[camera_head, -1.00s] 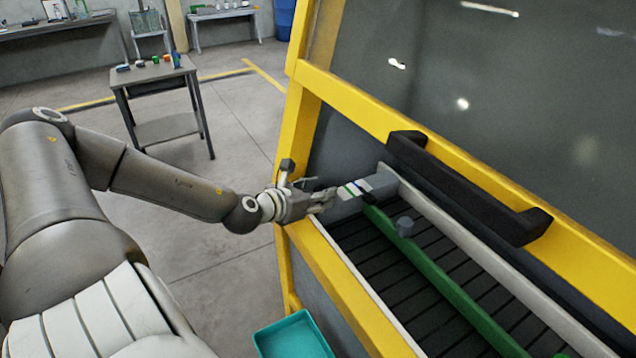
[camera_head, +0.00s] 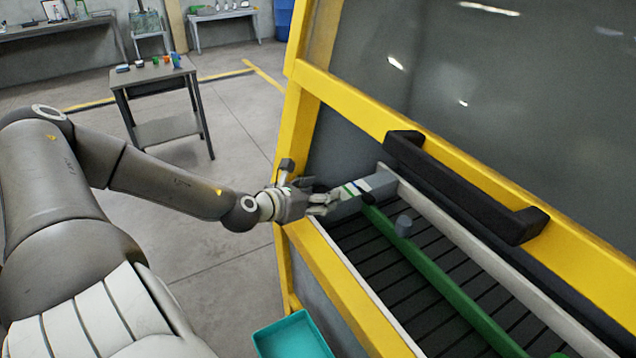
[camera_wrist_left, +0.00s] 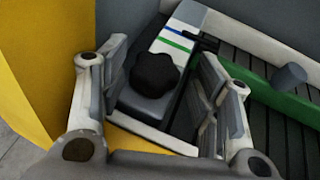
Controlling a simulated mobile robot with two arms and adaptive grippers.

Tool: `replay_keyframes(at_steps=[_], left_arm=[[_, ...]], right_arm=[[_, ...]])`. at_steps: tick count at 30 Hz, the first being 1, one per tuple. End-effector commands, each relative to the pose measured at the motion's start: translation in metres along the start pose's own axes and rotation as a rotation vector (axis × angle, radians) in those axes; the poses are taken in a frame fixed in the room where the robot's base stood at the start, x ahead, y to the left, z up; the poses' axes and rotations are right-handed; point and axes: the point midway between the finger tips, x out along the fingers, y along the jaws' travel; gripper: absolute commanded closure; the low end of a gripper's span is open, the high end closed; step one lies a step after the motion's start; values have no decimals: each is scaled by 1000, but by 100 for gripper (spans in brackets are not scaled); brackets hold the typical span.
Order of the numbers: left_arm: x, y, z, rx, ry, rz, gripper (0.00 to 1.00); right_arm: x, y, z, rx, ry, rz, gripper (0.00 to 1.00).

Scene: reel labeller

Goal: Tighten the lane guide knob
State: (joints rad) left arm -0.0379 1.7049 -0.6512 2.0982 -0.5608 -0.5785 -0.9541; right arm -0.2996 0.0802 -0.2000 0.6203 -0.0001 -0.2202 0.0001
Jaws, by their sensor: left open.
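The black lobed knob (camera_wrist_left: 155,73) sits on a grey block in the left wrist view, beside a white label with green and blue stripes. My left gripper (camera_wrist_left: 163,60) is open, with one finger on each side of the knob and visible gaps to it. The green lane guide (camera_head: 460,280) runs along the dark slatted lane, with a small grey post (camera_head: 403,226). My right gripper is out of view.
The yellow machine frame (camera_head: 350,282) borders the lane, and a black handle (camera_head: 465,188) stands out above it. A teal bin (camera_head: 292,338) is below in front. A small table (camera_head: 160,75) with small items stands farther back on open floor.

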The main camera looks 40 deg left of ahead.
Motion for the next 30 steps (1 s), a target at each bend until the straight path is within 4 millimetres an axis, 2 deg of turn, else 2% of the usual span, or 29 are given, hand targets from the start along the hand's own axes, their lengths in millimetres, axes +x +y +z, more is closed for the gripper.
replay_keyframes(at_steps=[8, 21, 30], left_arm=[[-7, 3, 1, 7, -2, 9, 39], [-59, -1, 2, 6, -1, 2, 39], [-78, -2, 1, 3, 0, 0, 39]], right_arm=[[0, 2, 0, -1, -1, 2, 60], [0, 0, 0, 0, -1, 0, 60], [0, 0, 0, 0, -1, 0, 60]])
